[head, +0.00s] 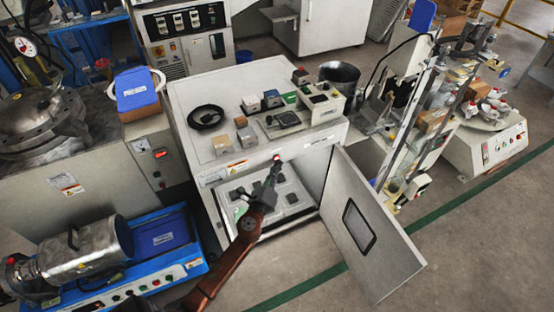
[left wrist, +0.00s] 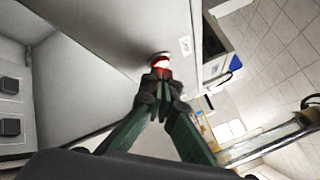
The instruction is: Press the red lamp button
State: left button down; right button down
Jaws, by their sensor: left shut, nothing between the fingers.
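The red lamp button (left wrist: 161,63) glows red at the tips of my left gripper in the left wrist view. It sits on the white cabinet's front face. In the head view the button (head: 277,157) is a small dark and red spot just under the cabinet's top edge. My left gripper (head: 273,169) is shut and empty, its tips right at the button. In the left wrist view its closed fingers (left wrist: 161,78) overlap the button's lower part. I cannot tell whether they touch it or press it in. My right gripper is not in view.
The white cabinet (head: 207,102) holds small boxes and devices on top. Its door (head: 372,240) stands open to the right, with dark square parts inside the cabinet. A blue machine with a metal cylinder (head: 85,250) stands at lower left.

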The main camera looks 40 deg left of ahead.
pick_arm(q)
jog(key=s+d, duration=0.2)
jog(key=d, duration=0.3)
jog(key=shift+d, duration=0.3)
jog(key=shift+s+f, duration=0.1)
jog(key=shift+s, duration=0.05)
dwell(0.5)
